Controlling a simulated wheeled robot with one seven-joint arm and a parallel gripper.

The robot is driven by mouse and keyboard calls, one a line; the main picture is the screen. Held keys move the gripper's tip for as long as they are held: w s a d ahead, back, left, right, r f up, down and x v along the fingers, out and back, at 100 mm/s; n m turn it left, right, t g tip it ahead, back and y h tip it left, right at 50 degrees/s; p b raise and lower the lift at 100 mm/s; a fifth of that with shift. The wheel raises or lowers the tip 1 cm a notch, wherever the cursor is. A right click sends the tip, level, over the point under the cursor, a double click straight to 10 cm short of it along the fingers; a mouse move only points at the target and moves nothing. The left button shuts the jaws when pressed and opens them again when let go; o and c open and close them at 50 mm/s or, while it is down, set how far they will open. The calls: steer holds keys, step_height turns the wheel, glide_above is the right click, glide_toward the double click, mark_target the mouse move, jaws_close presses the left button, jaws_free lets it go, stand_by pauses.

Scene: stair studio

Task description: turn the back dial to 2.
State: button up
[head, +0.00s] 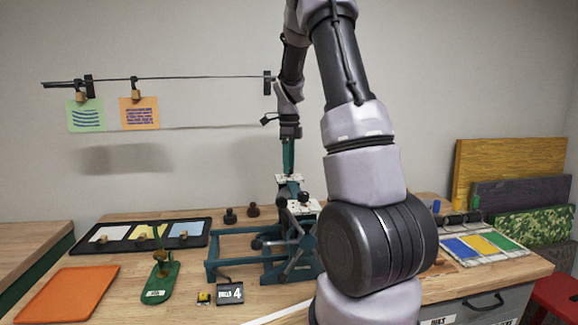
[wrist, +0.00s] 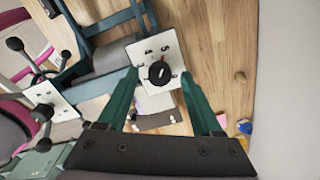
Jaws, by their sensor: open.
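The plate also shows in the head view (head: 288,179). My gripper (wrist: 158,76) is open, its green fingers on either side of the dial; whether they touch it I cannot tell. In the head view my gripper (head: 288,168) points down over the back plate. A second white plate (wrist: 48,97) with a black knob (wrist: 42,113) is nearer the front; it also shows in the head view (head: 309,207).
The green press frame (head: 232,270) with its spoked handle (head: 297,243) stands below the plates. A small sign (head: 230,293) showing 4, a green stand (head: 160,280), an orange tray (head: 67,293) and a black tray (head: 197,233) are on the wooden bench.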

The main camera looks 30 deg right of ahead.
steer(key=shift+f, duration=0.4)
jaws_close()
